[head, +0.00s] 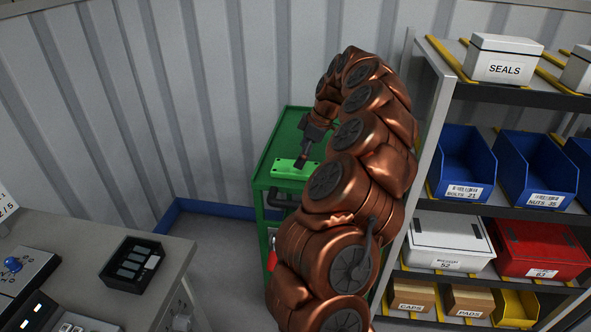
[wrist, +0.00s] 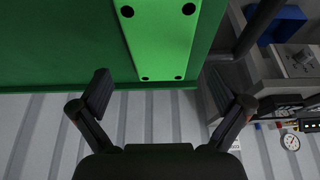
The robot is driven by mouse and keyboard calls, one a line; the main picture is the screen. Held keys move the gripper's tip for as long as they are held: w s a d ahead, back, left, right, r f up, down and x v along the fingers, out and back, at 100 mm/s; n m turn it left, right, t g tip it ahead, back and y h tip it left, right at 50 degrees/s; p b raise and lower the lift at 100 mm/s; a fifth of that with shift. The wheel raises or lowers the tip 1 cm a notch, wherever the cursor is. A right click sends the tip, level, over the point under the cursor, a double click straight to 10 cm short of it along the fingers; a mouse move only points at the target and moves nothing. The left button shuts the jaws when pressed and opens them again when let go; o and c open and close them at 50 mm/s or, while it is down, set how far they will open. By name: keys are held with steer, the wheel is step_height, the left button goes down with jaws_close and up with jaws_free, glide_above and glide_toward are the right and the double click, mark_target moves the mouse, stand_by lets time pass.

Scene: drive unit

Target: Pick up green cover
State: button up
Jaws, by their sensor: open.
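The green cover (head: 296,169) is a flat bright green plate with dark holes. It lies on top of the dark green cart (head: 270,150) in the head view. In the wrist view the cover (wrist: 160,45) fills the top middle, over the darker green surface. My gripper (head: 302,162) is at the cover in the head view, with its fingers pointing down. In the wrist view my gripper (wrist: 172,92) has its fingers spread wide, with the near end of the cover between and beyond them. Nothing is held. My arm hides the right part of the cart.
A shelf rack (head: 430,120) with blue bins (head: 465,165) and boxes stands close on the right. A grey bench (head: 90,250) with a black device (head: 134,265) is at the left. A corrugated wall (head: 130,90) is behind the cart.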

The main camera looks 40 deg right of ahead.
mark_target(296, 170)
steer(key=x, duration=0.4)
steer(key=shift+p, duration=0.35)
steer(key=c, duration=1.3)
